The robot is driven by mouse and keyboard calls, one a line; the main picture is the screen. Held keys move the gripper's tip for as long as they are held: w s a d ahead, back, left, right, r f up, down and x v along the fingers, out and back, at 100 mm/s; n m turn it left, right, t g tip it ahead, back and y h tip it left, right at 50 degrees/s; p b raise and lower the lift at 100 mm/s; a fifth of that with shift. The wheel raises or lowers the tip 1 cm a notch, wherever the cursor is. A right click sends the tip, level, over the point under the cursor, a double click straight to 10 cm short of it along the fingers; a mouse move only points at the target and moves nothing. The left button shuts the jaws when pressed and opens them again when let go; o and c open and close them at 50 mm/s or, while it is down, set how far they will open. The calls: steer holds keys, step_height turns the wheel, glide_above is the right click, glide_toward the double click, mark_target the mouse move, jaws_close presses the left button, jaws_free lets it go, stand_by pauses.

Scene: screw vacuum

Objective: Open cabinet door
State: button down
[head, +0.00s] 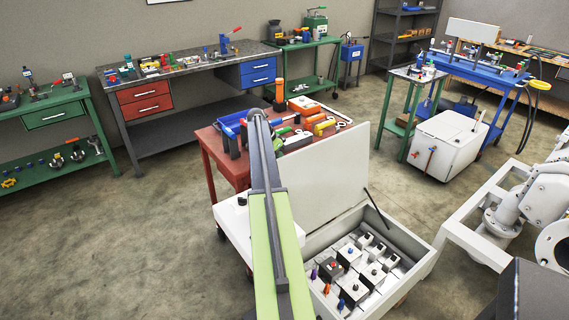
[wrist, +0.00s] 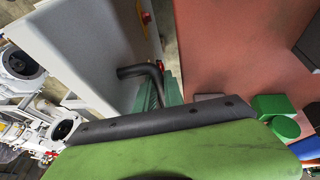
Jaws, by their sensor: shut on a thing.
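The cabinet (head: 416,262) is a low white box at the bottom centre of the head view. Its white door (head: 325,165) is raised, and the inside with several small switch-like parts shows. In the wrist view the door (wrist: 85,45) is a grey panel on the left with a black bent handle (wrist: 132,72) near its edge. My gripper (wrist: 163,88), with ridged teal fingers, is at this handle and shut on it; the grip is partly hidden by the green and black part in front. In the head view my arm hides the gripper.
A red table (head: 206,150) with bins and tools stands just behind the door; its top (wrist: 225,50) fills the wrist view's right. A white robot arm (head: 545,195) stands on a frame at right. A thin dark stay (head: 379,208) links door and box. Floor at left is clear.

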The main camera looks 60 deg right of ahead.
steer(key=shift+s+d, duration=0.1)
steer(key=shift+d, duration=0.25)
steer(key=c, duration=1.5)
jaws_free()
steer(key=shift+f, duration=0.1)
steer(key=shift+o, duration=0.2)
steer(key=shift+a, duration=0.2)
steer(key=p+v, duration=0.7)
steer(key=v, duration=0.1)
